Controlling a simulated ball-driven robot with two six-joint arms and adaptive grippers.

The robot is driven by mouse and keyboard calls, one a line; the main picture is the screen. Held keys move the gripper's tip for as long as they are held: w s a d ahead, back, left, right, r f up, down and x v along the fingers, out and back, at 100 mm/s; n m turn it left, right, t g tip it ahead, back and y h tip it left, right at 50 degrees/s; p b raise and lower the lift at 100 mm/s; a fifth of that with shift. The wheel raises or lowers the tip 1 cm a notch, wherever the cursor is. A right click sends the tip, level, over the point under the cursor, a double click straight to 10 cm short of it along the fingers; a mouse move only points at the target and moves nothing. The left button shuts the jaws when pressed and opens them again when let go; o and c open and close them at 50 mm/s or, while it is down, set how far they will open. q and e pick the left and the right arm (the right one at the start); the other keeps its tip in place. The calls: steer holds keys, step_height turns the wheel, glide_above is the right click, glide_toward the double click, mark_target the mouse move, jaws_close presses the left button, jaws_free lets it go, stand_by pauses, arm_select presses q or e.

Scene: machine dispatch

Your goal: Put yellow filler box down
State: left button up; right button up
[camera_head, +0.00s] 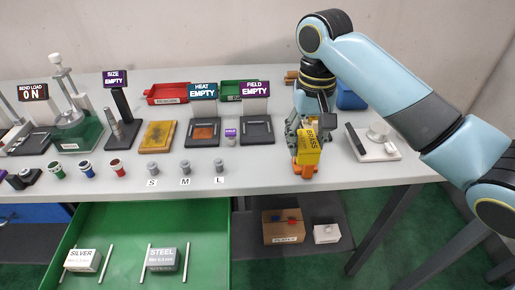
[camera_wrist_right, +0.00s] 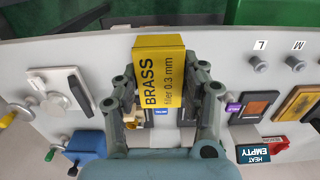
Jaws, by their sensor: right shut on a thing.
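The yellow filler box (camera_head: 308,150) is marked BRASS. An open green drawer (camera_head: 208,255) below the table holds a SILVER box (camera_head: 83,260) and a STEEL box (camera_head: 163,260). My left gripper is not in view.
HEAT (camera_head: 203,133) and FIELD (camera_head: 257,131) stations stand on the table (camera_head: 250,176), left of the gripper. A white device (camera_head: 374,142) stands to its right. Small grey pegs (camera_head: 185,168) line the front edge. A cardboard box (camera_head: 283,227) sits on the lower shelf.

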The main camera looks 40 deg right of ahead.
steer(key=shift+w+d+r, duration=0.1)
steer(key=shift+w+r, duration=0.2)
steer(key=shift+w, duration=0.05)
glide_above(258, 166)
step_height(258, 166, down, 7)
steer(key=shift+d+r, duration=0.1)
steer(key=shift+r, duration=0.05)
steer(key=shift+f, duration=0.2)
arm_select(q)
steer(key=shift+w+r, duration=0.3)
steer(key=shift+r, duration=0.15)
arm_select(e)
steer(key=shift+f, duration=1.9)
steer(key=o, duration=1.2)
steer(key=shift+f, duration=0.1)
